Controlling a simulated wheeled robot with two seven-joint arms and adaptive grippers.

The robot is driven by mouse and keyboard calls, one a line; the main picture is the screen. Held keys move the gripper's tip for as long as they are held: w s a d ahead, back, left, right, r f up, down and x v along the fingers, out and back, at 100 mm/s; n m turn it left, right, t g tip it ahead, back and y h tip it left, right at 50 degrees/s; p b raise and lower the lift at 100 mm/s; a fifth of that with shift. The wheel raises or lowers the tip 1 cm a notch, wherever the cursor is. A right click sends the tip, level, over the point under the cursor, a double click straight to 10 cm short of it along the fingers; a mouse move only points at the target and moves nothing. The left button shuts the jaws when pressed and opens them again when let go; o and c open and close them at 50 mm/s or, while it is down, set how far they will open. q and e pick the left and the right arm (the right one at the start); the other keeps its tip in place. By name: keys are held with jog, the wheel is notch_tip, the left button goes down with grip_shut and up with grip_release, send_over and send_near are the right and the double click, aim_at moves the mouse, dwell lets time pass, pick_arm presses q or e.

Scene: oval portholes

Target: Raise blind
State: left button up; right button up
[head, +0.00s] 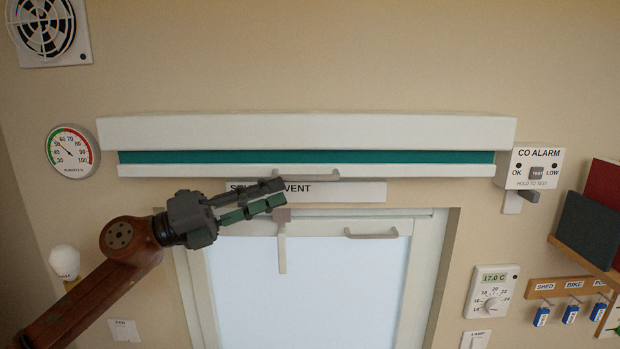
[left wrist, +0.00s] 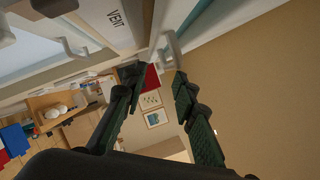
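The blind is a strip of teal fabric (head: 305,157) under a white cassette (head: 305,131). Its white bottom bar (head: 200,171) sits close below the cassette, above the window opening. A grey handle (head: 306,178) hangs on the bar's lower edge. My left gripper (head: 283,193) is just below the handle's left end, in front of the vent label. Its fingers stand apart in the left wrist view (left wrist: 157,78), with nothing held between them. A pale handle (left wrist: 168,50) shows just beyond the fingertips there. My right gripper is not in view.
The window frame (head: 435,260) has its own grey handle (head: 371,234) and a latch (head: 282,248). A vent label (head: 350,191) is between blind and window. A CO alarm (head: 534,168) adjoins the blind's right end. A dial gauge (head: 73,151) hangs left; a thermostat (head: 491,291) lower right.

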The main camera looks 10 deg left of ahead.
aim_at(302, 179)
pick_arm(q)
jog(key=p+x, duration=0.3)
jog(key=x, duration=0.3)
jog(key=shift+d+r, duration=0.1)
jog(key=shift+r, duration=0.1)
jog(key=shift+d, duration=0.2)
jog(key=shift+s+d+r, duration=0.2)
jog(key=shift+s+d, duration=0.1)
jog(key=shift+w+f, duration=0.15)
jog(key=shift+w, duration=0.15)
jog(key=shift+c, duration=0.6)
jog(key=shift+s, duration=0.25)
jog(key=c, duration=0.5)
grip_shut()
jog(key=shift+w, duration=0.1)
